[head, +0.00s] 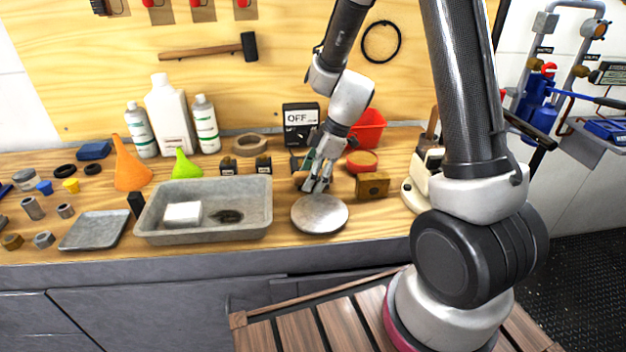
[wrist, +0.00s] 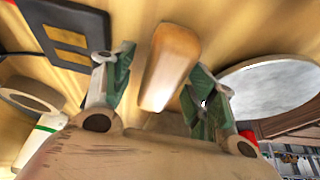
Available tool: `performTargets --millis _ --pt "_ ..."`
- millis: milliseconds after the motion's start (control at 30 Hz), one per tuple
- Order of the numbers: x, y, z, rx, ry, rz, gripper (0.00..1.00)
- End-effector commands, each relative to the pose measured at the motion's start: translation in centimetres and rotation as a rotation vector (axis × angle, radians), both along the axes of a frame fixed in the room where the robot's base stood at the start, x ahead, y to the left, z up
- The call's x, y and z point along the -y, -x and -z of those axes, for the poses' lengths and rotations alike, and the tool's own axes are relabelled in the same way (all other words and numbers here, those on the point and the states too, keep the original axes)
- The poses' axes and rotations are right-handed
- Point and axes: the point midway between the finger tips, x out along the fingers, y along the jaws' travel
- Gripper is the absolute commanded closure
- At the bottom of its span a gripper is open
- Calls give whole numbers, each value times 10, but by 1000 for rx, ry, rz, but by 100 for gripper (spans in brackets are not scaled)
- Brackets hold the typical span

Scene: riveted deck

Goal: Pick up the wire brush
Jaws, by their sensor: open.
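A tan wooden handle, which looks like the wire brush's (wrist: 170,62), lies on the bench top in the wrist view. It sits between the two green-padded fingers of my gripper (wrist: 158,88). The fingers are spread, with a gap on each side of the handle. No bristles show in that view. In the head view my gripper (head: 318,182) is low over the bench, just behind the round metal dish (head: 320,214). There the fingers mostly hide the brush. The dish also shows at the right of the wrist view (wrist: 272,92).
A grey tray (head: 255,222) with a white block stands left of my gripper. A brass-coloured block (head: 372,186) and a red container (head: 368,130) are on the right. Small dark boxes (head: 264,166) and a tape roll (head: 249,145) stand behind to the left.

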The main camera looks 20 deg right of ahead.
Motion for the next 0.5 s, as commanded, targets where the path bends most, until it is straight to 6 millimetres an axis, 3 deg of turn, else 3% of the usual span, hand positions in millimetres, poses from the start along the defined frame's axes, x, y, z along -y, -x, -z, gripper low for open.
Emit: performTargets --millis 133,400,500 --pt "0 0 0 0 0 0 43" --pt "0 0 0 0 0 0 92" --pt "0 0 0 0 0 0 98"
